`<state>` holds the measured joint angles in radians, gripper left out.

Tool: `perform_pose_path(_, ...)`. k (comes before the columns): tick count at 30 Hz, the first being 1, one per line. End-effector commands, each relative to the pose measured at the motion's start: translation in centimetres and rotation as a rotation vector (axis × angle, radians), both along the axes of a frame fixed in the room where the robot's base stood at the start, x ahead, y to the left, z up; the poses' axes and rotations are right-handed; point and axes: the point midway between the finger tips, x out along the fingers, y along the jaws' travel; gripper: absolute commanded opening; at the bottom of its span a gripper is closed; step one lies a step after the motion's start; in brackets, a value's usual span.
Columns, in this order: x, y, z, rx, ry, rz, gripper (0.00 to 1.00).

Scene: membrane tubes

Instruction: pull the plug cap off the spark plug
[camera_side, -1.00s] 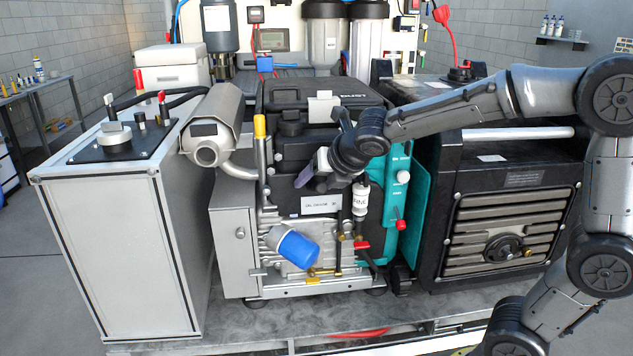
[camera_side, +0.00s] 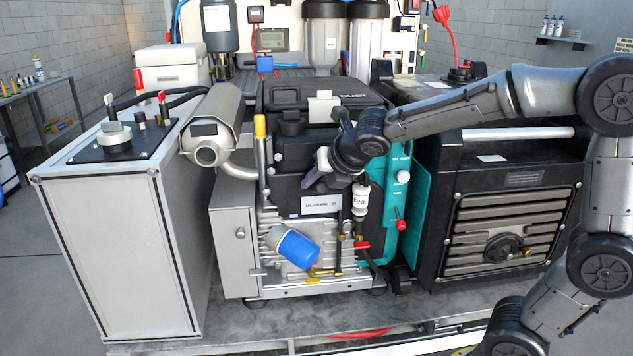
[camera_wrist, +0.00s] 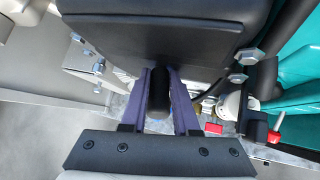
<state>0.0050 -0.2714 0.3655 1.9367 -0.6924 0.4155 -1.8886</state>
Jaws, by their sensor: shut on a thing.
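The plug cap (camera_wrist: 158,100) is a black, rounded, upright-looking piece in the wrist view, just in front of the engine's dark body. My gripper (camera_wrist: 160,80) has its two purple fingers shut on it, one on each side. In the side view my gripper (camera_side: 311,179) is at the engine's front, above the white label plate, pointing down and to the left. The cap cannot be made out there. The spark plug is hidden in both views, so I cannot tell whether the cap still sits on it.
The black engine housing (camera_wrist: 165,35) is close to the fingers. A blue oil filter (camera_side: 297,249) sticks out below. A white cylinder (camera_side: 360,198) and red-handled valve (camera_side: 362,245) are at the right. A silver muffler (camera_side: 212,130) is at the left. The concrete floor is open.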

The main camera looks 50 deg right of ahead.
Motion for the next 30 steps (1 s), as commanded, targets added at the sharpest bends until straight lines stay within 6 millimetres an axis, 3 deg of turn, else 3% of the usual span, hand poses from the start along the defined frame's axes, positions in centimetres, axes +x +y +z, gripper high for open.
perform_pose_path(30, -2.2, 1.3, 1.0, 0.0, -0.002, 0.002, 0.0)
